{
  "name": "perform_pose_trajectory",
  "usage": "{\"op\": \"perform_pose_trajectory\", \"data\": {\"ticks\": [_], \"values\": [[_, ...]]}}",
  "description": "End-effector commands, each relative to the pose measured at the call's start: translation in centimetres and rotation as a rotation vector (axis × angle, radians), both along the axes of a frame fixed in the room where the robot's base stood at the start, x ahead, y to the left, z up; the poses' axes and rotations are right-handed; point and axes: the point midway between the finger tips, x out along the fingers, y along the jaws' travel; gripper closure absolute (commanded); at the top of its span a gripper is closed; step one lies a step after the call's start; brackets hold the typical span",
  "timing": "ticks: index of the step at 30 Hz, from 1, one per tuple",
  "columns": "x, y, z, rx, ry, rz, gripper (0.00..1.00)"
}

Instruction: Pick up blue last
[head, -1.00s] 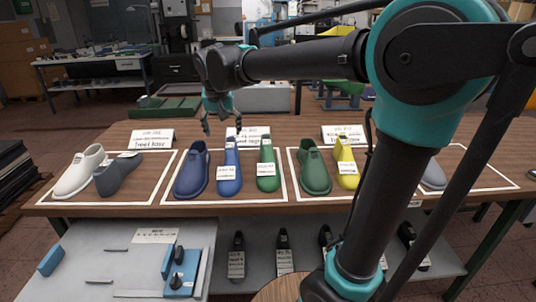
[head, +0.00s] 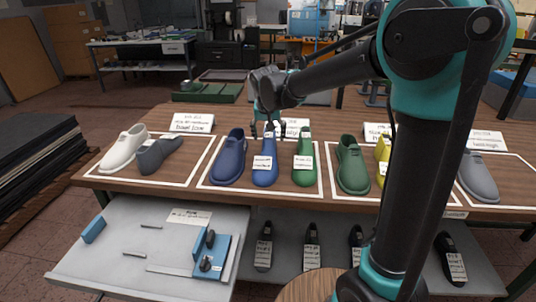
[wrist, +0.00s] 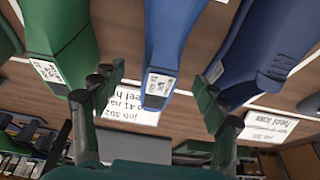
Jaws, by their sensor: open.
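The blue last (head: 265,173), with a white label on it, stands on the wooden table between a dark blue shoe (head: 228,160) and a green last (head: 303,172). My gripper (head: 269,130) is open and empty above the far end of the blue last in the head view. In the wrist view, the blue last (wrist: 174,40) lies between the spread fingers of my gripper (wrist: 155,88), with its labelled end facing them. The green last (wrist: 60,40) is on the left there and the dark blue shoe (wrist: 268,50) on the right. I see no finger contact.
White outlines divide the tabletop (head: 205,112) into groups. A white shoe (head: 122,148) and grey last (head: 158,153) stand left; a green shoe (head: 352,165) and yellow last (head: 382,150) stand right. Paper signs stand behind. A lower shelf holds several dark lasts.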

Motion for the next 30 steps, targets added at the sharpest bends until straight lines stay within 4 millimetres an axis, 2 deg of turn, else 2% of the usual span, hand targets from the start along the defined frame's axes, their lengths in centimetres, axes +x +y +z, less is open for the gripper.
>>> {"op": "perform_pose_trajectory", "data": {"ticks": [12,21,30], "values": [[2.1,0.1,-4.3,0.000,0.000,0.001,0.27],[2.2,0.1,-4.7,0.000,0.000,0.001,0.27],[2.2,0.1,-4.7,0.000,0.000,0.000,0.65]]}}
